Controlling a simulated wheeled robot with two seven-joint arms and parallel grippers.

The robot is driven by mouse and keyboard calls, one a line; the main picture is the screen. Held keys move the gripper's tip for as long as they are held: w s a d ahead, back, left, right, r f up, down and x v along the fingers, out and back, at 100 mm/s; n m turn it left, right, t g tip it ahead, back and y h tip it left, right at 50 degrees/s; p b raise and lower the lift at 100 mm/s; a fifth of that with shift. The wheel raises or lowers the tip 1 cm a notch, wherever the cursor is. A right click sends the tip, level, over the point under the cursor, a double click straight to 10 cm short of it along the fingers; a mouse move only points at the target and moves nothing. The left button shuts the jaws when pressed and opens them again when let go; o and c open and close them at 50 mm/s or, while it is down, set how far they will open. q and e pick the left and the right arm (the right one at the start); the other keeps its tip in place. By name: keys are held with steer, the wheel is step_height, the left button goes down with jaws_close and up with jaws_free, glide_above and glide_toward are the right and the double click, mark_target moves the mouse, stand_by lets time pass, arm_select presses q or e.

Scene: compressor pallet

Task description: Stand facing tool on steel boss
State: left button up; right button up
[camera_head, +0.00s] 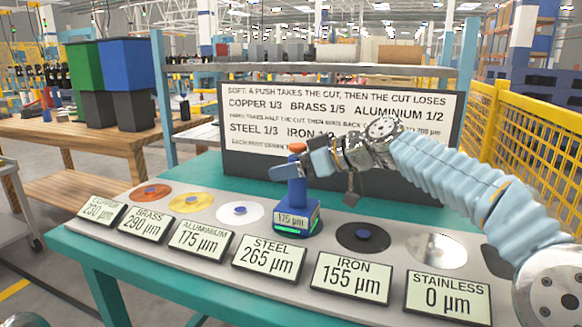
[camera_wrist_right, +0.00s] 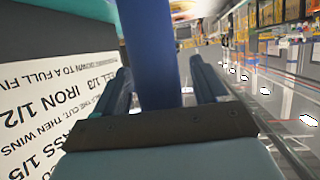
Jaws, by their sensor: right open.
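The facing tool (camera_head: 297,219) is a blue post on a blue base with an orange knob, a green light strip and a display reading 175 µm. It stands upright in the row of discs, behind the steel label (camera_head: 268,259), which reads 265 µm. The steel boss and its disc are hidden, apparently under the tool's base. My right gripper (camera_head: 302,170) reaches in from the right at the tool's post. In the right wrist view the blue post (camera_wrist_right: 153,50) stands between its open fingers (camera_wrist_right: 165,85). My left gripper is not in view.
Copper (camera_head: 150,194), brass (camera_head: 190,203) and aluminium (camera_head: 239,213) discs lie left of the tool. Iron (camera_head: 362,238) and stainless (camera_head: 436,251) discs lie right. Labels line the front edge. A large sign board (camera_head: 240,150) stands behind. A yellow fence (camera_head: 540,135) is at right.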

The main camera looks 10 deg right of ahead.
steer(key=b+v, duration=0.1)
steer(key=v, duration=1.1)
steer(key=shift+b, duration=0.3)
